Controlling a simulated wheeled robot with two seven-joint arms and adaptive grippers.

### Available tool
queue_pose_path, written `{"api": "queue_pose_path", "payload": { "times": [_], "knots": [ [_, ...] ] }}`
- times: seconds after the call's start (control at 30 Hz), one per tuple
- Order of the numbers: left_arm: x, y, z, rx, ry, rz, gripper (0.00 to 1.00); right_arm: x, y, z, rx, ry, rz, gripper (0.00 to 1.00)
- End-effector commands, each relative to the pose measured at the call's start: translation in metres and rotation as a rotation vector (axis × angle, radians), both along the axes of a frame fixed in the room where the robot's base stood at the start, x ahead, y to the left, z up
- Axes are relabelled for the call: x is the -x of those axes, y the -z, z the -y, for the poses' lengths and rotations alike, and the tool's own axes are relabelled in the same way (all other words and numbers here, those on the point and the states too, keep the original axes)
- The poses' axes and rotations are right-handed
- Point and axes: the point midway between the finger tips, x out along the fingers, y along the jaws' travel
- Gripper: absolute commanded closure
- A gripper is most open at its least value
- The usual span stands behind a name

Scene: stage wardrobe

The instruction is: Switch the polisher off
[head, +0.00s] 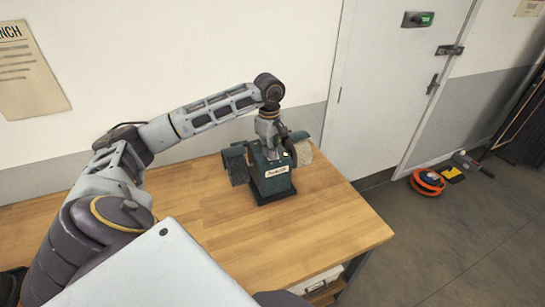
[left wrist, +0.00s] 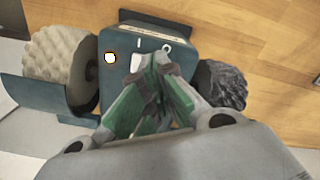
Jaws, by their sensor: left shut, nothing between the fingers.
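The polisher (head: 271,180) is a dark green machine with a label on its front, standing on the wooden bench. It has a pale buffing wheel on one side and a dark one on the other. In the left wrist view the polisher's top (left wrist: 190,32) shows the marks I and O and a lit, whitish-yellow lamp (left wrist: 110,58). My left gripper (left wrist: 158,62) is shut and empty, fingertips over the top just below the two marks. My right gripper is out of view.
The wooden bench (head: 210,205) is bare around the polisher. A white panel (head: 150,275) covers the near left. A white door (head: 385,90) stands behind right. An orange reel (head: 427,182) lies on the floor at the right.

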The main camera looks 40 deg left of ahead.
Motion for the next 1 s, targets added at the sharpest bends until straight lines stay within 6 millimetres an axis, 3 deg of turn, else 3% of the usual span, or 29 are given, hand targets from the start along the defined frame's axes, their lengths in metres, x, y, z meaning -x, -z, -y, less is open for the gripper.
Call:
{"api": "queue_pose_path", "payload": {
  "times": [1.0],
  "knots": [
    [0.0007, 0.0083, 0.0003, 0.0, 0.001, -0.003, 1.0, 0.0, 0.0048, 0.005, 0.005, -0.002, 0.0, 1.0]
  ]
}}
